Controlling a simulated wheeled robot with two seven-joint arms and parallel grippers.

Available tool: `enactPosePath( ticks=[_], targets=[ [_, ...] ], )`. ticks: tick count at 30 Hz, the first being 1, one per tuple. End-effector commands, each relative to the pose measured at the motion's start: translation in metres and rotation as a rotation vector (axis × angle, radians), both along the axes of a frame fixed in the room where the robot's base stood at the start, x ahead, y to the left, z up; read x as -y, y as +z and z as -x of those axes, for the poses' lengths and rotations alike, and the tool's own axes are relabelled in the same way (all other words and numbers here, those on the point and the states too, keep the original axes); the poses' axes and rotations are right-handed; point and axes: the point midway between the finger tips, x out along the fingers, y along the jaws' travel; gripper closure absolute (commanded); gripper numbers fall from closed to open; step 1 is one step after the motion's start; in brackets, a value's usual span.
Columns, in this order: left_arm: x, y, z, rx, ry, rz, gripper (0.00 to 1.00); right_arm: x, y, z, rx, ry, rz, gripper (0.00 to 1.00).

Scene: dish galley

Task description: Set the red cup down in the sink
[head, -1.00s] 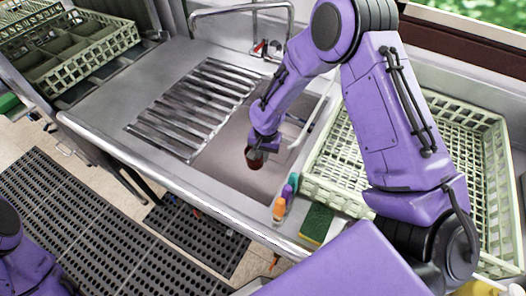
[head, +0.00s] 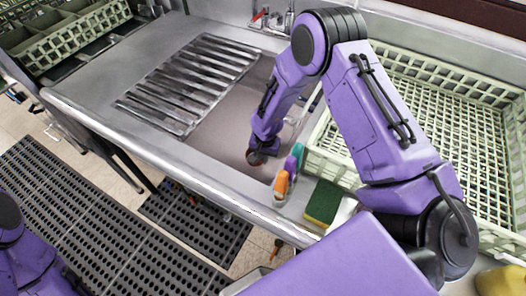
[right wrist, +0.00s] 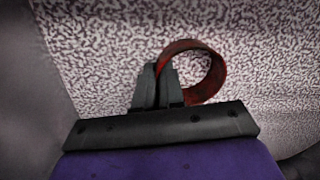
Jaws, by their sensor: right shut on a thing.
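The red cup (head: 255,159) is a small dark red shape under my right gripper (head: 262,149) in the head view, over the sink basin (head: 222,138). In the right wrist view the cup (right wrist: 219,72) shows as a red ring, and the fingers of my right gripper (right wrist: 160,86) are shut on its left side. The speckled grey sink surface lies behind it. I cannot tell whether the cup touches the sink floor. My left gripper is out of view; only part of my left arm shows at the lower left.
A slatted metal rack (head: 190,82) covers the left part of the sink. A pale green crate (head: 440,120) stands to the right. Small bottles (head: 283,186) and a green-yellow sponge (head: 323,203) sit at the front edge. The basin beside the cup looks clear.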

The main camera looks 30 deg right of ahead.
Motion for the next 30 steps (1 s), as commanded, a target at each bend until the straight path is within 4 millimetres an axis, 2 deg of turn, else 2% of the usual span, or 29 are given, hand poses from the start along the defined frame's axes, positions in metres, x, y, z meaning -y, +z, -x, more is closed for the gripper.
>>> enactPosePath(
  ticks=[1, 4, 14, 15, 17, 26, 30],
  targets=[
    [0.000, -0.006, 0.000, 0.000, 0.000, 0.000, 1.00, 0.000, -0.007, 0.000, 0.000, 0.000, 0.000, 1.00],
    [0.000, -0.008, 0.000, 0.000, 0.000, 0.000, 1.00, 0.000, -0.012, 0.000, 0.001, 0.000, 0.001, 1.00],
    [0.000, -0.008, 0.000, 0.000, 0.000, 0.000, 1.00, 0.000, -0.013, 0.000, 0.001, 0.001, 0.001, 1.00],
    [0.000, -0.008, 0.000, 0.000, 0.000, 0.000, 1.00, 0.000, -0.012, 0.000, 0.001, 0.001, 0.001, 0.79],
    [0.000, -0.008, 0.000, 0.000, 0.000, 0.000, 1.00, 0.000, -0.012, 0.000, 0.001, 0.001, 0.001, 0.62],
    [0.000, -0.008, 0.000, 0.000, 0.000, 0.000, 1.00, 0.000, -0.010, 0.000, 0.001, 0.001, 0.001, 0.62],
    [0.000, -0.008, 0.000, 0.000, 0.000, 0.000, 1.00, 0.001, 0.011, -0.001, 0.004, 0.001, 0.000, 0.62]
  ],
)
